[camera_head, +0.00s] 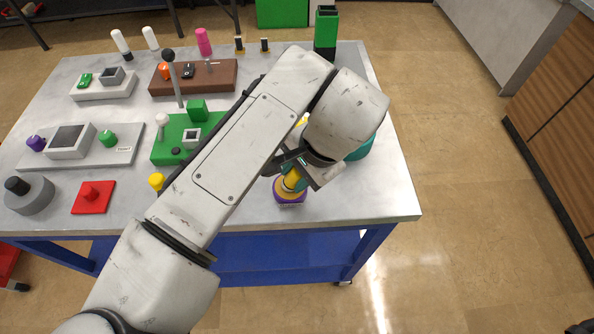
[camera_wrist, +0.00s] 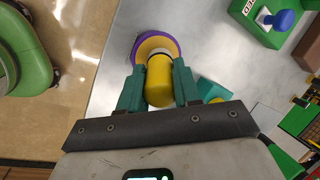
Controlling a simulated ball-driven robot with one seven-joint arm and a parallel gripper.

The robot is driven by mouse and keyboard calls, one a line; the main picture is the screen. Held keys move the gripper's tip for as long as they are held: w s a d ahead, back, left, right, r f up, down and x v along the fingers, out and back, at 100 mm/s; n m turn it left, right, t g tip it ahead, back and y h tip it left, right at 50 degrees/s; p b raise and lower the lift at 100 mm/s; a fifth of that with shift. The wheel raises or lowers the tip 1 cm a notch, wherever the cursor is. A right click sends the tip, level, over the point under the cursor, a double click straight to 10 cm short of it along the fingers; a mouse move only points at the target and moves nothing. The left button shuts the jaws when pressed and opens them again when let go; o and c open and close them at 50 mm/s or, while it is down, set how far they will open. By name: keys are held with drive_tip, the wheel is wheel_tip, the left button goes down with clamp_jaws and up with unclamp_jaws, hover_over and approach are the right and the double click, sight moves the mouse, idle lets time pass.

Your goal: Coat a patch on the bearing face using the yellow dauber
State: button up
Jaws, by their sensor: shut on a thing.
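The yellow dauber (camera_wrist: 159,80) is a yellow cylinder held between the teal fingers of my gripper (camera_wrist: 159,88). In the head view, my gripper (camera_head: 296,178) is at the table's front right, and the dauber (camera_head: 292,183) shows partly beneath it. The dauber's far end, with a dark band, is at a round purple piece with a yellow ring (camera_wrist: 144,43). This piece also shows in the head view (camera_head: 291,203), near the front edge. I cannot tell whether the dauber touches it or sits inside it. I cannot make out which surface is the bearing face.
A teal part (camera_head: 362,151) stands behind my wrist, partly hidden. A green fixture (camera_head: 172,140), a red block (camera_head: 93,198) and a grey plate (camera_head: 122,157) lie to the left. A green-black box (camera_head: 325,38) stands at the back. The table's front right corner is clear.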

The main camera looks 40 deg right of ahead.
drive_tip(key=shift+r+p, duration=3)
drive_tip(key=shift+r, duration=0.5)
drive_tip(key=shift+f, duration=0.1)
